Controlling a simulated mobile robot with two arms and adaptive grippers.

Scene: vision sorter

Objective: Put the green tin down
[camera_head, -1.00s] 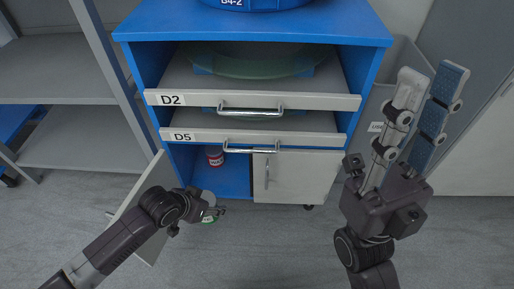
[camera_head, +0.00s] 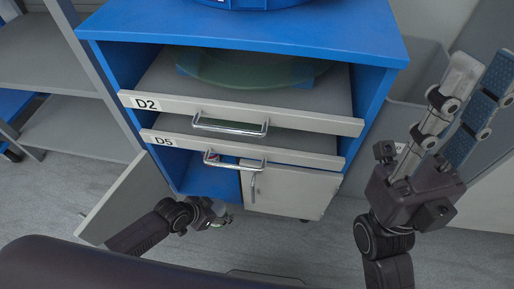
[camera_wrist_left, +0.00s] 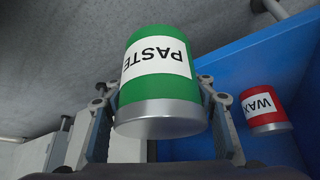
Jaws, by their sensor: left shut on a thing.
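The green tin, labelled PASTE, is large in the left wrist view (camera_wrist_left: 160,88), held between both fingers of my left gripper (camera_wrist_left: 158,108). In the head view my left gripper (camera_head: 222,220) is low in front of the cabinet's open lower compartment (camera_head: 207,181), and the tin is mostly hidden there. The tin's label and that of the red WAX tin (camera_wrist_left: 264,110) both appear upside down in the wrist view. The red tin stands inside the blue compartment, apart from the green one. My right gripper (camera_head: 484,72) is open, empty and raised at the right.
The cabinet's left door (camera_head: 128,200) stands open beside my left arm; the right door (camera_head: 290,190) is shut. Drawers D2 (camera_head: 240,112) and D5 (camera_head: 240,147) are above the compartment. A grey shelf rack (camera_head: 65,125) is at the left.

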